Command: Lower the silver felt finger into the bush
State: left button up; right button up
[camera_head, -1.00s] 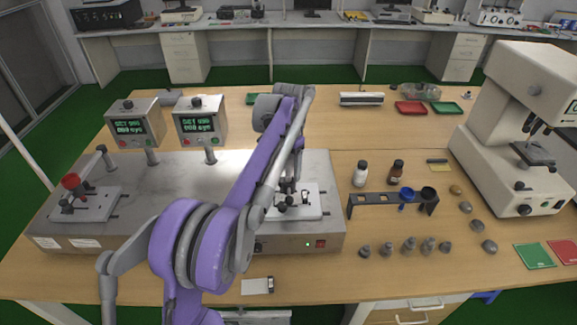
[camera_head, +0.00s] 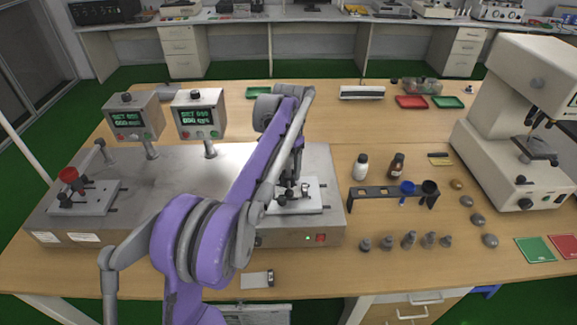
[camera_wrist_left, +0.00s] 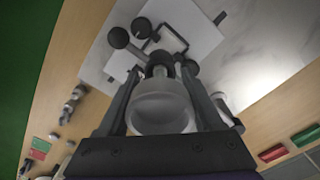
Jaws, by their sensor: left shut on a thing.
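My left gripper (camera_head: 294,183) is over the white plate (camera_head: 312,198) at the right station of the metal tester. In the left wrist view its two fingers (camera_wrist_left: 166,85) are shut on the silver felt finger (camera_wrist_left: 160,108), a pale grey round piece seen from its top end. Its lower end points toward the dark fittings and knobs (camera_wrist_left: 141,27) on the plate. The bush is hidden behind the felt finger and gripper, so I cannot tell how far the finger is in it. My right gripper is not in view.
The tester (camera_head: 190,238) has a second station with a red knob (camera_head: 68,175) at left and two display boxes (camera_head: 198,115) behind. A dark rack (camera_head: 375,193), two bottles, several small grey pieces (camera_head: 409,240) and a microscope (camera_head: 510,140) stand to the right.

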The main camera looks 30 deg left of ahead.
aim_at(288, 177)
pick_arm(q)
jog(key=shift+f+b, duration=0.6)
jog(key=shift+f, duration=1.05)
jog(key=shift+f, duration=0.1)
jog(key=shift+f+b, duration=0.3)
jog(key=shift+f, duration=0.25)
jog(key=o, duration=1.5)
jog(key=shift+c, duration=0.2)
jog(key=shift+r, duration=0.1)
